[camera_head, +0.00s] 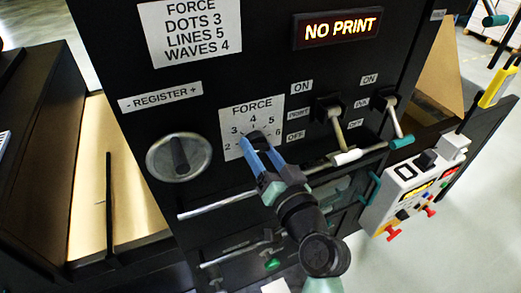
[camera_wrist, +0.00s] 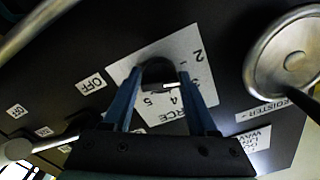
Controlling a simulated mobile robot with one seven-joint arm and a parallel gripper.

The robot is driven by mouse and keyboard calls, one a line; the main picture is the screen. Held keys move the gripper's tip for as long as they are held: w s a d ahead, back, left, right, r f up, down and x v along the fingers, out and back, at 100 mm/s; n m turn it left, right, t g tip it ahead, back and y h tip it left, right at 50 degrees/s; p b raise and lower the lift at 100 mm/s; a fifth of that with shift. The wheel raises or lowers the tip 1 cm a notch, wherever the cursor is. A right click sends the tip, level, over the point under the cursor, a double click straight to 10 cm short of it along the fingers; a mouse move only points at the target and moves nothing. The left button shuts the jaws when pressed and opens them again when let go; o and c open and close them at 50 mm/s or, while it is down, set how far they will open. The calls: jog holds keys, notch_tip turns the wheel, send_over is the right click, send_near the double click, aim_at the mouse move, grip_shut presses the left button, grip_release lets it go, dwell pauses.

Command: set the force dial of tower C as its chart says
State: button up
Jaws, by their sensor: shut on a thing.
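The force dial (camera_head: 259,135) is a dark knob on a white plate (camera_head: 236,113) marked FORCE, with numbers from 2 to 6. My gripper (camera_head: 254,147) has its blue fingers shut on this knob. In the wrist view the knob (camera_wrist: 157,72) sits between the fingertips, seen upside down. A white mark on it points right, roughly toward the 3, which is partly hidden by a finger. The chart (camera_head: 190,30) above reads FORCE, DOTS 3, LINES 5, WAVES 4. No letter naming the tower is readable.
A round register knob (camera_head: 179,157) is left of the dial. Two levers (camera_head: 335,122) (camera_head: 397,118) marked ON and OFF are to its right. A lit display (camera_head: 337,28) reads NO PRINT. A metal bar (camera_head: 230,203) crosses below the dial. A white control box (camera_head: 412,187) stands at right.

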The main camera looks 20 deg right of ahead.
jog(key=m, duration=0.5)
jog(key=shift+m+p, duration=0.3)
jog(key=shift+p, duration=0.05)
dwell(0.4)
jog(key=o, duration=1.3)
jog(key=shift+s+f+b, duration=0.1)
jog(key=shift+s+b, duration=0.2)
jog(key=shift+s, duration=0.3)
jog(key=s+b, duration=0.4)
jog(key=s, duration=0.8)
jog(key=shift+d+b, duration=0.2)
jog(key=shift+b, duration=0.1)
